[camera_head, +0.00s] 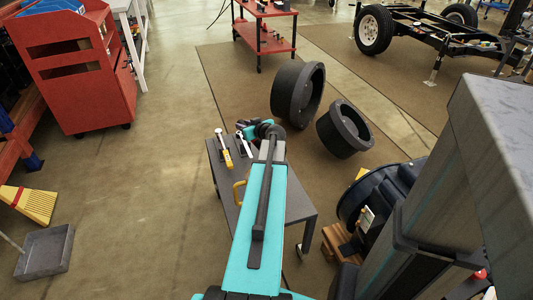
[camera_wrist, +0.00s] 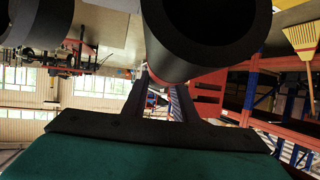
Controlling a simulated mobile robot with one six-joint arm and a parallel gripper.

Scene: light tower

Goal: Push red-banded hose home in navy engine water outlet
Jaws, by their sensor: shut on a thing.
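A black hollow tube, which I take to be the hose (camera_wrist: 205,66), fills the upper middle of the wrist view with its open end towards the camera. My gripper (camera_wrist: 163,85) has its dark fingers reaching up to it and is shut on it. In the head view my gripper (camera_head: 268,134) is at the far end of my teal arm, over a grey table, with dark curved hose (camera_head: 265,127) at its tip. The navy engine (camera_head: 385,190) is at the right, partly behind a grey column. No red band or water outlet can be made out.
The grey table (camera_head: 290,208) carries a yellow-handled tool (camera_head: 224,150) and another hand tool (camera_head: 244,144). Two large black ring-shaped parts (camera_head: 298,92) (camera_head: 344,130) stand beyond it. A red cabinet (camera_head: 75,70) is at the upper left.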

